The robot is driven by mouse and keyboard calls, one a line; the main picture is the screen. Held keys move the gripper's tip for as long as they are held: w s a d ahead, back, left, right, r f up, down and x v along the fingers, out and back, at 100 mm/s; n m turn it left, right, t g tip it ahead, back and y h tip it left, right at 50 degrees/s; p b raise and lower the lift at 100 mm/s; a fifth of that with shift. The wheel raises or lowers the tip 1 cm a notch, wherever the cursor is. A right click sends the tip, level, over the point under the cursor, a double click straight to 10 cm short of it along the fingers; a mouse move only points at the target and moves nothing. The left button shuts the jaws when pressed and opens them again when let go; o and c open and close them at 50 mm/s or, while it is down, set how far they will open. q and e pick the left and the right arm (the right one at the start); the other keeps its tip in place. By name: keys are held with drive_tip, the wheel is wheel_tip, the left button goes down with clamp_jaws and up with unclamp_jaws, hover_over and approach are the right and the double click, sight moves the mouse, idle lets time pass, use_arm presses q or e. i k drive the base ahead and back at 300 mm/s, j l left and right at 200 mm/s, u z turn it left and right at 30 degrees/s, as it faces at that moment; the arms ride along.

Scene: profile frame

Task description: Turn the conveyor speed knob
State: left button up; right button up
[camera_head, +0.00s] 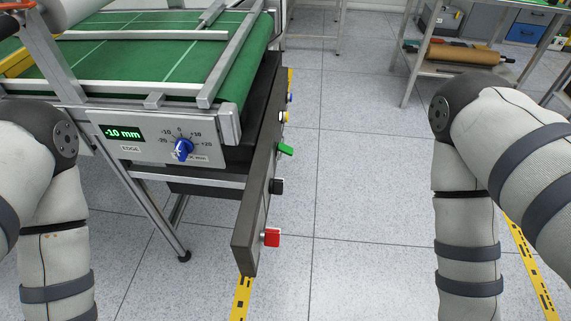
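A blue knob (183,149) with a white pointer sits on a grey panel (218,131) at the front end of the conveyor. The dial around it runs from -20 to +20. The pointer's exact direction is too small to tell. A green display (122,133) left of the knob reads -10 mm, with a label EDGE below it. The green conveyor belt (130,62) lies behind the panel. My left arm comes in at the left edge and my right arm at the right. Both grippers are out of the picture.
A dark control bar (258,190) juts forward right of the panel. It carries a red button (271,237), a black knob (277,186), a green switch (286,150) and smaller controls. The tiled floor (360,190) between it and my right arm is clear. A shelf (450,62) stands at the back right.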

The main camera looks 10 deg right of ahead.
sight(276, 184)
drive_tip(key=i+l+u, duration=0.25)
drive_tip(key=l+u, duration=0.15)
drive_tip(key=i+l+u, duration=0.15)
drive_tip(key=l+u, duration=0.2)
drive_tip(key=l, duration=0.35)
drive_tip(key=i+l+u, duration=0.1)
drive_tip(key=l+u, duration=0.3)
drive_tip(key=l, duration=0.2)
drive_tip(key=l+u, duration=0.35)
drive_tip(key=l, duration=0.25)
drive_tip(key=k+l+u, duration=0.1)
drive_tip(key=l+u, duration=0.3)
drive_tip(key=l, duration=0.2)
drive_tip(key=k+l+u, duration=0.15)
drive_tip(key=l+u, duration=0.2)
drive_tip(key=l, duration=0.25)
drive_tip(key=k+l+u, duration=0.25)
drive_tip(key=l+u, duration=0.15)
drive_tip(key=l, duration=0.15)
